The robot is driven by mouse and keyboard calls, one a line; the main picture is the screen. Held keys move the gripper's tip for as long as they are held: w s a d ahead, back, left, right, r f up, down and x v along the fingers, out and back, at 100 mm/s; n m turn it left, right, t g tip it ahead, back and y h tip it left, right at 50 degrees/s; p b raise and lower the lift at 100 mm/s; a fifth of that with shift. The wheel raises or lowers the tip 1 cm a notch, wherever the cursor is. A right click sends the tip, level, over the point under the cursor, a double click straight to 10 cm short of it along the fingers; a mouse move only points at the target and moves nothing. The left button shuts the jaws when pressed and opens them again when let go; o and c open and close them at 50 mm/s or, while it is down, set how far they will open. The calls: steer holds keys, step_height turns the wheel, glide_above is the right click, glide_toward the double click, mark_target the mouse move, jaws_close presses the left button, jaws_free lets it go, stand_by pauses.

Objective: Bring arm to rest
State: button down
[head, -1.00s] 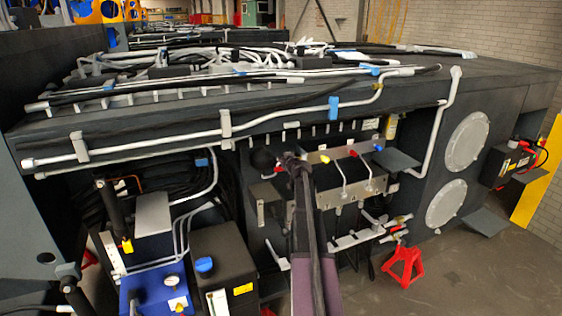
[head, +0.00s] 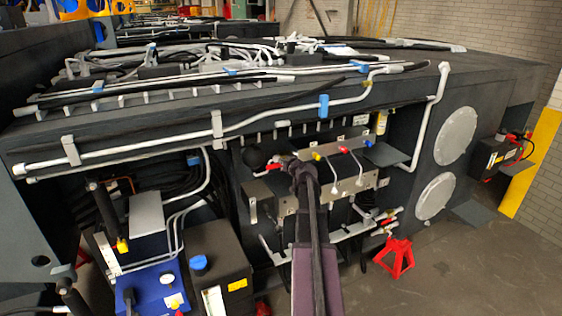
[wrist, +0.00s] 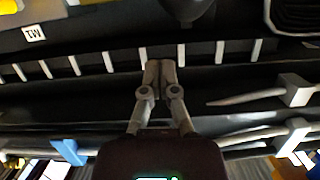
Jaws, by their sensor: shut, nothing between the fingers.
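My arm (head: 316,262) reaches up from the bottom middle of the head view toward the open bay in the side of the dark chassis (head: 190,130). Its dark far end is in front of a metal valve panel (head: 352,180) with red and yellow caps. The fingers cannot be made out in the head view. In the wrist view my gripper (wrist: 161,66) is shut and empty, with its fingertips together. Behind the fingertips is a dark chassis beam with a row of pale ribs (wrist: 220,54). I cannot tell how far the fingertips are from it.
White pipes (head: 250,122) run along the chassis edge. A black box (head: 222,262) and a blue unit (head: 160,289) stand at lower left. A red stand (head: 397,257) is at right. The floor at lower right is clear.

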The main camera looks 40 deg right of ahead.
stand_by(0.5)
steer(key=a+f+n+g+y+b, duration=0.1)
steer(key=a+f+g+y+b, duration=0.3)
steer(key=a, duration=0.7)
steer(key=w+a+f+n+y+b, duration=0.1)
steer(key=a+f+n, duration=0.1)
steer(key=a+f, duration=0.7)
steer(key=a+f+n+g+y+b, duration=0.1)
steer(key=a+f+y+b, duration=0.15)
steer(key=a, duration=0.95)
steer(key=s+a+f+g+h+b, duration=0.1)
steer(key=s+a+f+g+b, duration=0.3)
steer(key=s+a+f, duration=0.4)
steer(key=s+a+f+g+h+b, duration=0.2)
steer(key=s+a+f+g+b, duration=0.3)
steer(key=s+a, duration=0.5)
steer(key=a+f, duration=0.2)
steer(key=a, duration=0.2)
steer(key=shift+s+a+f+g+b, duration=0.2)
steer(key=shift+f+g+b, duration=0.1)
steer(key=shift+f, duration=0.1)
